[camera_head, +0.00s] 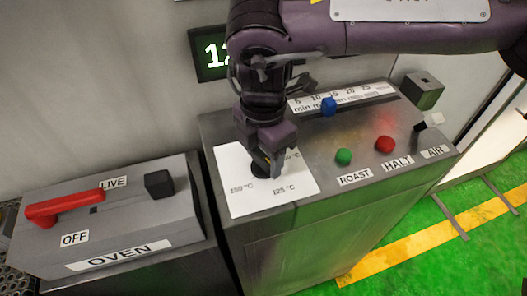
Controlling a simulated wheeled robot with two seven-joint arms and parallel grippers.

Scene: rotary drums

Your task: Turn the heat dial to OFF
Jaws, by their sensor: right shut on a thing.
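The heat dial (261,171) is a small dark knob on a white card marked with temperatures, including 150 °C and 125 °C. The card (240,200) lies on the left part of the grey console top. My right gripper (266,168) comes down over the card from the purple arm above and is shut on the dial. The gripper hides most of the dial, its pointer and some of the markings, so I cannot tell its setting. No OFF marking shows on the card. My left gripper is not in view.
On the console, a blue knob (329,106) sits on a minutes scale, with green (343,156) and red (384,144) buttons in front. A red-handled OVEN box (140,226) stands at the left. A lit display (209,54) is behind my arm.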

